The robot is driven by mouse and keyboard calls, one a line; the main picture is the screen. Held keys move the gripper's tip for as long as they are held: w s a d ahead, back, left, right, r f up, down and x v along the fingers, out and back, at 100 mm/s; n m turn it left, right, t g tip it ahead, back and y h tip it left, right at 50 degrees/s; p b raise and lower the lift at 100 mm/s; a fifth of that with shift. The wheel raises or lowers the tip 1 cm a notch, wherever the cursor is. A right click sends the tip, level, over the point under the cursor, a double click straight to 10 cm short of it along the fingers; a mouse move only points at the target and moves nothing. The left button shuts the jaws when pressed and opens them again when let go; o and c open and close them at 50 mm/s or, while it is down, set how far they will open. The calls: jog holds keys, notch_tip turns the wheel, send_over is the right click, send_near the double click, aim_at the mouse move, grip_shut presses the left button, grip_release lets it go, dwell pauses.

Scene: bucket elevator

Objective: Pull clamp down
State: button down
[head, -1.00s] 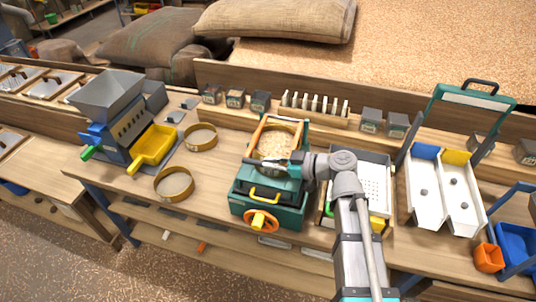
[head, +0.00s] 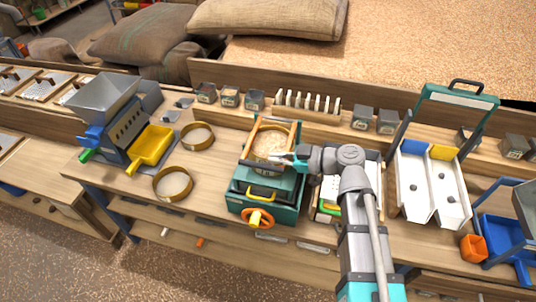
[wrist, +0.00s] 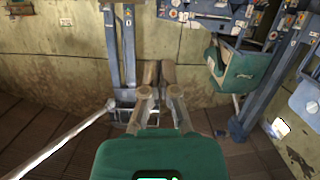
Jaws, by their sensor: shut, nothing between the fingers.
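A green sieve machine (head: 240,200) stands on the bench with a round sieve of pale grain (head: 270,143) in its top. Light wooden bars (head: 251,139) flank the sieve; I cannot clearly make out which part is the clamp. The machine has a yellow handle (head: 262,191) and an orange handwheel (head: 258,219) at its front. My gripper (head: 273,157) points left over the front right of the sieve and hides part of it. Contact cannot be told. In the wrist view my gripper (wrist: 159,75) is shut and empty, and no clamp shows there.
Two round sieves (head: 172,184) and a grey hopper mill (head: 110,100) with a yellow scoop tray (head: 151,145) stand to the left. A white tray (head: 372,172) lies close behind my arm. A white two-channel chute (head: 415,190) stands farther right. Small dark boxes line the back shelf.

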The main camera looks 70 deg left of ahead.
jog(key=p+v, duration=0.1)
jog(key=v, duration=0.6)
dwell(0.7)
jog(key=w+d+f+m+t+h, duration=0.1)
jog(key=w+d+f+m+t, duration=0.3)
jog(key=w+d, duration=0.45)
jog(key=w+d+f+m+t, duration=0.25)
jog(key=w+d+m, duration=0.35)
jog(key=w+d, duration=0.3)
jog(key=w+d+f+m+t+h, duration=0.1)
jog(key=w+d+f+m+t, duration=0.3)
jog(key=w+d, duration=0.45)
jog(key=w+d+f+m+h, duration=0.1)
jog(key=d+m, duration=0.4)
jog(key=d, duration=0.7)
jog(key=w+d+f+m+t+h, duration=0.1)
jog(key=w+d+m+h, duration=0.2)
jog(key=d, duration=0.9)
jog(key=w+d+f+m+t+h, duration=0.1)
jog(key=w+d+m, duration=0.3)
jog(key=d+m, duration=0.4)
jog(key=d+f+h, duration=0.1)
jog(key=d, duration=0.3)
jog(key=shift+h, duration=0.4)
